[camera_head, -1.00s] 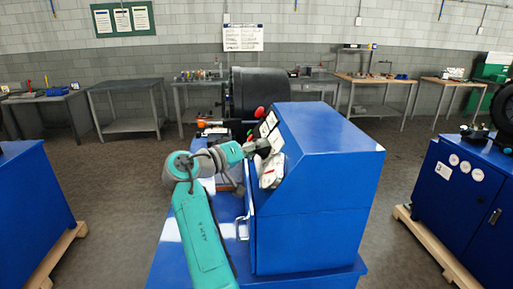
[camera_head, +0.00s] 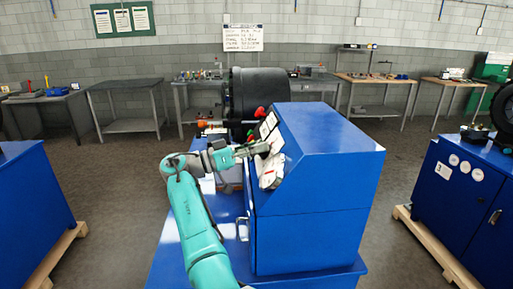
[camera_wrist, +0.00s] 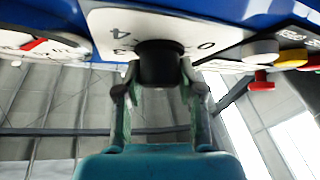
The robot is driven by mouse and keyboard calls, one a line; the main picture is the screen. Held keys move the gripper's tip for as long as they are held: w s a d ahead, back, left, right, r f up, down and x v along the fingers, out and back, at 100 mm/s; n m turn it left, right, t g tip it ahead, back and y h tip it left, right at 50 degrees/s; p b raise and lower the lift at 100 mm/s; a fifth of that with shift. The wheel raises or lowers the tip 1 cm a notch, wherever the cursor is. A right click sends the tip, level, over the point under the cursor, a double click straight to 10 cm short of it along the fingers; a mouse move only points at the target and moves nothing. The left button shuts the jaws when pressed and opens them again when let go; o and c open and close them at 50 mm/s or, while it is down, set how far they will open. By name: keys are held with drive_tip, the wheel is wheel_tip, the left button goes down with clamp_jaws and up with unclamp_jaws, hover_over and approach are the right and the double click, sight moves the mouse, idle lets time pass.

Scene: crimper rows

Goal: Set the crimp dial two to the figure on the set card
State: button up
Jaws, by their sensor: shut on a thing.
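A black dial knob (camera_wrist: 160,64) sits on a white dial plate (camera_wrist: 105,18) on the blue machine's panel in the wrist view. Figures show at the plate's edge, a 4 and a 0 among them; others are partly hidden. My gripper (camera_wrist: 160,90) is shut on this knob, one finger on each side. The knob's pointer cannot be made out. In the head view my gripper (camera_head: 255,149) reaches the sloping panel from the left and hides the knob. A white sheet with lines of text (camera_head: 229,39) hangs on the back wall, too small to read surely.
A gauge with a red needle (camera_wrist: 35,45) lies left of the knob in the wrist view. A grey button (camera_wrist: 260,48) and a red button (camera_wrist: 263,82) lie to its right. Other blue machines (camera_head: 460,190) stand on either side, with benches along the wall.

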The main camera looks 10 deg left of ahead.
sight(259, 142)
drive_tip(key=shift+d+f+m+g, duration=0.25)
drive_tip(key=shift+f+m+g, duration=0.05)
drive_tip(key=shift+f, duration=0.2)
drive_tip(key=o, duration=1.2)
drive_tip(key=shift+c, duration=0.2)
drive_tip(key=shift+r, duration=0.1)
drive_tip(key=shift+a+r, duration=0.1)
drive_tip(key=shift+r, duration=0.15)
drive_tip(key=shift+r, duration=0.25)
wheel_tip(259, 142, up, 9)
drive_tip(key=shift+w+r, duration=0.1)
